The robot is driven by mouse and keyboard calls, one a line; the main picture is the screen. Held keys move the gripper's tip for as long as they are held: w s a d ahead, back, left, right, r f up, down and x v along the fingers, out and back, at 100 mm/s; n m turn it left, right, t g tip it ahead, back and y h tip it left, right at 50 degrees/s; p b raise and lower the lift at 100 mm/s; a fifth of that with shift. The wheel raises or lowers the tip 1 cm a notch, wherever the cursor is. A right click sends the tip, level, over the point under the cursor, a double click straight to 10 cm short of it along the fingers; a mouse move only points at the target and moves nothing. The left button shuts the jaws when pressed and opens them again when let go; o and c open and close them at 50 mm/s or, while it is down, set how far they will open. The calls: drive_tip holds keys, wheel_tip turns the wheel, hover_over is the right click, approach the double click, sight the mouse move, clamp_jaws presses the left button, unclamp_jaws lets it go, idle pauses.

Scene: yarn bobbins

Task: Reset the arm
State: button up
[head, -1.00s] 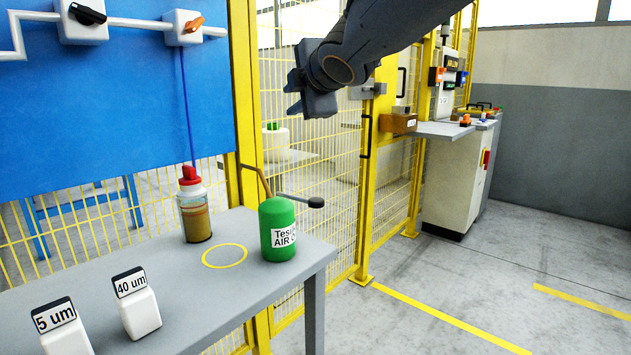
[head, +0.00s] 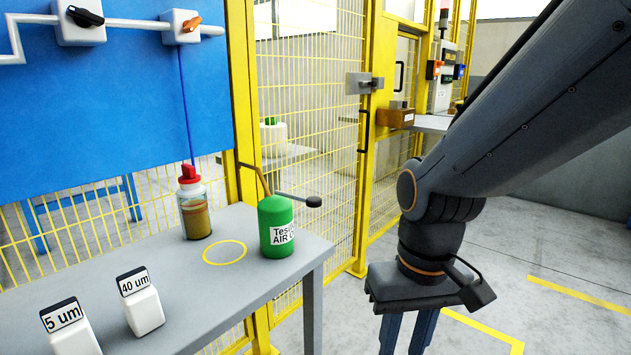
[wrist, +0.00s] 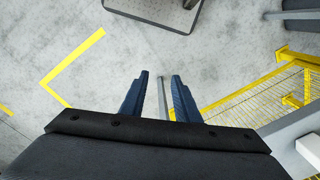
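My gripper (head: 408,335) hangs down at the lower right of the head view, to the right of the grey table and clear of it. The fingertips are cut off by the bottom edge of the head view.
A grey table (head: 285,290) holds a green bottle (head: 275,228), a red-capped bottle (head: 195,208) and two white containers, 5 um (head: 70,330) and 40 um (head: 142,305). A yellow fence (head: 310,130) stands behind. Floor under my gripper looks clear.

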drive_tip(key=d+r+m+p, duration=0.1)
drive_tip(key=d+r+p, duration=0.5)
drive_tip(key=p, duration=0.4)
drive_tip(key=shift+s+d+m+h+p, duration=0.15)
drive_tip(key=shift+d+m+h+p, duration=0.15)
drive_tip(key=shift+m, duration=0.1)
idle(1.8)
